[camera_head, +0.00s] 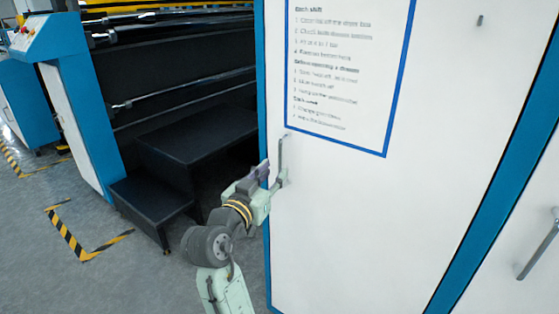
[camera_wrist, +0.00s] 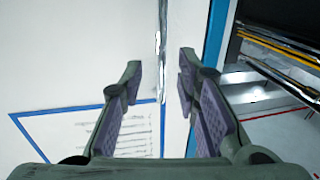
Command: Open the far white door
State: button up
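The far white door (camera_head: 350,220) fills the middle of the head view, with a blue-framed notice on it. Its grey upright bar handle (camera_head: 282,152) is near the door's left edge. My gripper (camera_head: 275,180) is at the lower part of this handle. In the wrist view my gripper (camera_wrist: 160,78) is open, its purple-padded fingers apart. The handle (camera_wrist: 162,45) shows as an upright bar in the gap between the fingertips, with space visible on both sides. The lower end of the handle is partly hidden by my gripper in the head view. The door looks closed against its blue frame.
A second white door (camera_head: 520,200) with a bar handle (camera_head: 540,245) is at the right, past a blue post (camera_head: 500,180). Dark steps (camera_head: 150,205) and machine rollers are left of the far door. The grey floor (camera_head: 100,285) at lower left is clear.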

aim_at(280, 164)
jog(key=shift+p+x, duration=0.5)
jog(key=shift+x, duration=2.15)
jog(key=shift+c, duration=0.5)
grip_shut()
